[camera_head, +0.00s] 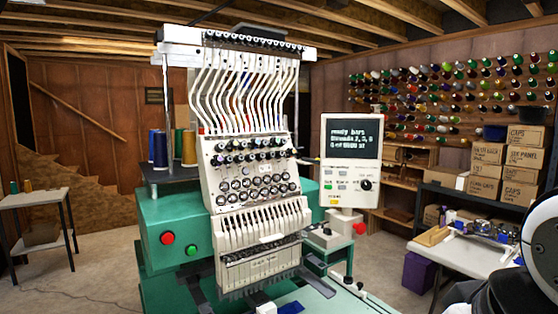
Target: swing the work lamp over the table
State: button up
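I cannot make out a work lamp anywhere in the head view. A pale-topped table (480,258) stands at the right, with small tools and a wooden piece on it; its right part is hidden behind white and dark rounded parts at the right edge, which look like my own arm. A smaller side table (30,199) stands at the far left with a few thread spools on it. My gripper is not in view, so its state does not show.
A large green and white embroidery machine (178,225) fills the middle, with a control screen (352,138) at its right side. Shelves with cardboard boxes (486,170) stand behind the right table. Bare concrete floor (95,268) shows at the left; a purple bin (420,272) stands at the right.

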aim_at(303, 160)
jog(key=z, duration=0.35)
jog(key=l+z, duration=0.35)
jog(key=i+l+z, duration=0.15)
jog(key=l+z, duration=0.25)
jog(key=i+l+z, duration=0.15)
jog(key=l+z, duration=0.2)
jog(key=l, duration=0.15)
jog(key=i+l+u, duration=0.25)
jog(key=i+l, duration=0.75)
jog(key=i+j+u, duration=0.1)
jog(key=i+u, duration=0.25)
jog(key=i, duration=0.15)
jog(key=i+u, duration=0.4)
jog(key=i+l+u, duration=0.35)
jog(key=i, duration=0.25)
jog(key=i+l+u, duration=0.2)
jog(key=i+u, duration=0.15)
jog(key=i, duration=0.15)
jog(key=j+u, duration=0.4)
jog(key=i+l, duration=0.05)
jog(key=l, duration=0.05)
